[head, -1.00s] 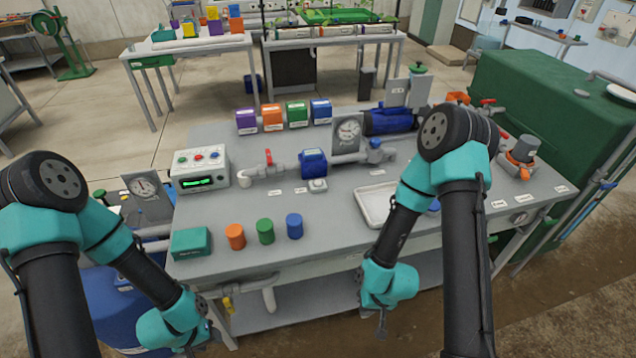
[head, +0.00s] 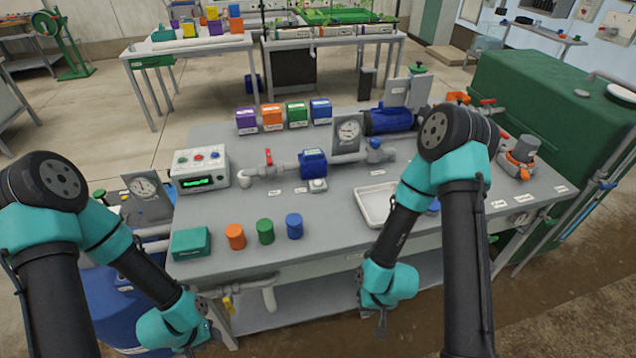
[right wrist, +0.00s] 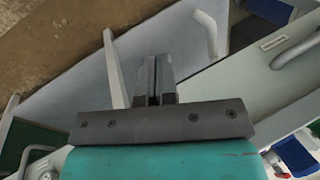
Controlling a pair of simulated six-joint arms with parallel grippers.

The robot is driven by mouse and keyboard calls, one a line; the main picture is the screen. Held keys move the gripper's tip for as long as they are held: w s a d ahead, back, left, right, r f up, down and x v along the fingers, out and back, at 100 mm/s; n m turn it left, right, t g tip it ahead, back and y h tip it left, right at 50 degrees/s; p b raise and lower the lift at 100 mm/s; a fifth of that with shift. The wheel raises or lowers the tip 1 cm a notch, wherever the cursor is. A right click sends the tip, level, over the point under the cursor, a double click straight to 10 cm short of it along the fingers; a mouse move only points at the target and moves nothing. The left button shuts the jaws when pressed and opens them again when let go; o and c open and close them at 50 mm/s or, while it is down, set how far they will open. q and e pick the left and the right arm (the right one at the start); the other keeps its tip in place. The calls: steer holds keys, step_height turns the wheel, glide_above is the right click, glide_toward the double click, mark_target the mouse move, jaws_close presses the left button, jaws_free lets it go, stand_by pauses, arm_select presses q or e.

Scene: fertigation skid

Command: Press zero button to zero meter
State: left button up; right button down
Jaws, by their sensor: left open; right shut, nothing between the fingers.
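A blue flow meter (head: 313,163) sits in the pipe line at the middle of the bench. A small white block with a round button (head: 318,185) stands just in front of it. A white control box (head: 200,168) with several coloured buttons and a green-lit display (head: 199,182) stands at the bench's left. My left gripper (head: 192,350) is open, low at the bench's front left and partly cut off by the frame. My right gripper (head: 381,328) is shut and empty, below the bench's front edge; its closed fingers also show in the right wrist view (right wrist: 154,80). Both are well away from the buttons.
A white tray (head: 364,208) lies right of the meter. A teal box (head: 191,243) and orange, green (head: 265,231) and blue cylinders line the front left. Labelled coloured boxes (head: 297,114) and a dial gauge (head: 348,132) stand behind.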

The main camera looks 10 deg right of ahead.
mark_target(318, 183)
steer(key=shift+w, duration=0.15)
steer(key=w+r+m, duration=0.3)
steer(key=w+r, duration=0.1)
steer(key=w+d+r+m+g+y, duration=0.1)
steer(key=w+r+m, duration=0.2)
steer(key=w+r, duration=0.1)
steer(key=w+d+r+m+g, duration=0.1)
steer(key=w+r+m, duration=0.3)
steer(key=w, duration=0.1)
steer(key=shift+w+r+y, duration=0.1)
steer(key=shift+y, duration=0.3)
steer(key=w+a+r+m+t, duration=0.1)
steer(key=w, duration=0.4)
steer(key=w+a+r+m+t, duration=0.1)
steer(key=w+r, duration=0.1)
steer(key=w, duration=0.4)
steer(key=w+a+r+m+t, duration=0.1)
steer(key=w+t, duration=0.1)
steer(key=w, duration=0.3)
steer(key=shift+w+a+r, duration=0.15)
steer(key=shift+w, duration=0.05)
steer(key=w+a+r+m+t, duration=0.1)
steer(key=w+a+r+t, duration=0.1)
steer(key=w+r, duration=0.2)
steer(key=w+a+r+m+t, duration=0.2)
steer(key=w+r, duration=0.2)
steer(key=w, duration=0.5)
steer(key=shift+w+m+y, duration=0.15)
steer(key=shift+m+y, duration=0.15)
steer(key=shift+f, duration=4.4)
